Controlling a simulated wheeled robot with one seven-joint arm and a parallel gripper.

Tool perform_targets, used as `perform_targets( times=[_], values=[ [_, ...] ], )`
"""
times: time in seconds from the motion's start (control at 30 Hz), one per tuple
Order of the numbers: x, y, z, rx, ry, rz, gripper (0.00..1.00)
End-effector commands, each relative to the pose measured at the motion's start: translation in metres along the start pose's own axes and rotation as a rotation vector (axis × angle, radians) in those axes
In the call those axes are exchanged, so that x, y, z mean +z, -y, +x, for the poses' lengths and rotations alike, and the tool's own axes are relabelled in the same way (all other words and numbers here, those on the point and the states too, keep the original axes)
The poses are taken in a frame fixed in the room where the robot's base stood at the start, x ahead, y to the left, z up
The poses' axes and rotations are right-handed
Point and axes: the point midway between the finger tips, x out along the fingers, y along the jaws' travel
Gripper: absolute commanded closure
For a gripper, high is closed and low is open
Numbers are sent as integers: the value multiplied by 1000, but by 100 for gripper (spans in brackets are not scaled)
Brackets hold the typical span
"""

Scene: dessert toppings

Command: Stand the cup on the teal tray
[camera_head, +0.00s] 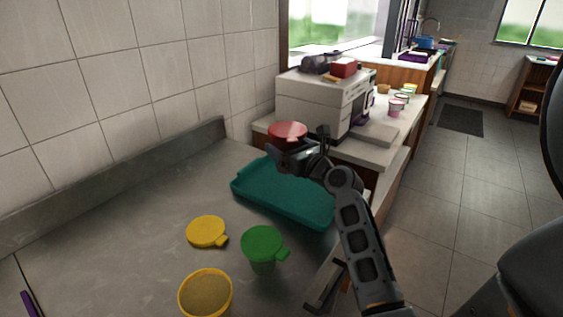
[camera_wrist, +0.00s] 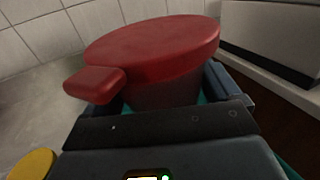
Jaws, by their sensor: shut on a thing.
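A cup with a red lid (camera_head: 287,131) and a side tab is held in my gripper (camera_head: 289,146). In the wrist view the red lid (camera_wrist: 155,50) fills the middle and the dark cup body (camera_wrist: 165,95) sits between the fingers. The cup looks upright. The teal tray (camera_head: 285,199) lies on the steel counter, and my gripper is over its far end. The cup's base is hidden behind my gripper, so I cannot tell whether it touches the tray. The near part of the tray is bare.
A green-lidded cup (camera_head: 263,246), a yellow lid (camera_head: 206,231) and an open yellow cup (camera_head: 205,294) stand on the counter nearer to me. A white machine (camera_head: 310,102) stands beyond the tray. A tiled wall (camera_head: 130,90) borders the counter at left.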

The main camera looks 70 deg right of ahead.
Motion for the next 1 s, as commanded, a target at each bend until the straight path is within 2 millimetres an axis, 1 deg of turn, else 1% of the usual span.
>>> perform_targets(
  times=[0.03, 0.1, 0.23, 0.4, 0.5, 0.8, 0.97, 1.0],
  values=[
    [-3, -5, 4, 2, 0, 0, 39],
    [-7, -9, 8, 0, 0, 0, 39],
    [-14, -12, 11, -1, 1, 0, 39],
    [-40, -12, 10, -2, -1, 1, 39],
    [-49, -12, 10, -1, 0, 1, 39],
    [-50, -12, 11, -1, 1, -1, 39],
    [-54, -12, 10, -1, 1, -1, 39],
    [-53, -12, 10, -1, 1, -1, 6]
  ],
)
